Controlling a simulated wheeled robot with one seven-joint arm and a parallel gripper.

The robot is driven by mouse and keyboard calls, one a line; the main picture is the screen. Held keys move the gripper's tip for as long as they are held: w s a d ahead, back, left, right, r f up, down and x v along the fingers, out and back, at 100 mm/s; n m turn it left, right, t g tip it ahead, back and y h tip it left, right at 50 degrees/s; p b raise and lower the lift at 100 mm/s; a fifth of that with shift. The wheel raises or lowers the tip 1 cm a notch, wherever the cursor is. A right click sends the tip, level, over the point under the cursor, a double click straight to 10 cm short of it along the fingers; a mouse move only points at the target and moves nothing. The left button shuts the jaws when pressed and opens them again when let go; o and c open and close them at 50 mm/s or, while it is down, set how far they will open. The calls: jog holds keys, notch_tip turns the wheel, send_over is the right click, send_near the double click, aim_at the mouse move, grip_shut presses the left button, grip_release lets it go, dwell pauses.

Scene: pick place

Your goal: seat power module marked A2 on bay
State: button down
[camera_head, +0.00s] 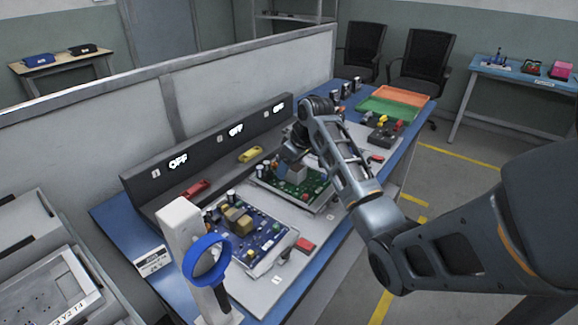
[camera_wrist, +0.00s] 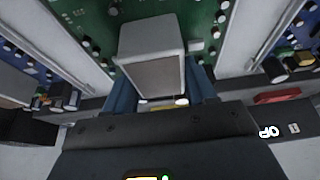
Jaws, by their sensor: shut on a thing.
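A grey box-shaped module (camera_wrist: 152,62) stands between the two fingers of my gripper (camera_wrist: 160,92) in the wrist view. My gripper is shut on it. No A2 marking is readable on it. Behind it in that view is a green circuit board (camera_wrist: 85,28). In the head view the grey module (camera_head: 292,172) is at the green board (camera_head: 318,186), below my gripper (camera_head: 297,152), which is partly hidden by my arm. I cannot tell whether the module touches the board. Which spot is the bay is not readable.
A blue circuit board (camera_head: 262,232) lies nearer, left of the green one. A dark back panel (camera_head: 215,148) carries several lit OFF signs. Red (camera_head: 194,189) and yellow (camera_head: 250,154) pieces lie before it. A blue ring on a white post (camera_head: 180,225) stands in front. Orange and green trays (camera_head: 393,108) are at the far end.

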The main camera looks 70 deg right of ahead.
jog(key=shift+f, duration=0.4)
dwell(0.3)
jog(key=c, duration=0.7)
grip_release()
jog(key=o, duration=0.4)
jog(key=shift+f, duration=0.15)
jog(key=c, duration=0.3)
jog(key=shift+c, duration=0.2)
jog(key=shift+r, duration=0.2)
